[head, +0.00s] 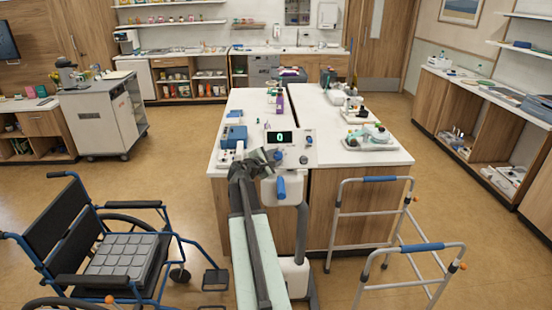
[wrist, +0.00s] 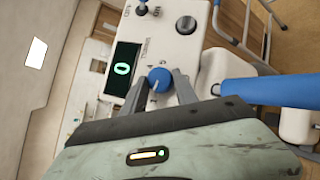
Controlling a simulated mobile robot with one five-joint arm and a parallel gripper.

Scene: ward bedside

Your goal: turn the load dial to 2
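My gripper (wrist: 160,86) has one finger on each side of this blue dial. The fingers look open, with narrow gaps beside the dial; contact is not clear. In the head view my gripper (head: 266,157) is at the unit's front and partly hides it.
A black knob (wrist: 186,25) is also on the panel. A blue-ended handle (wrist: 265,92) lies right of my gripper. A wheelchair (head: 120,255) stands at left and a walking frame (head: 375,220) at right. A tray (head: 370,144) is on the right counter.

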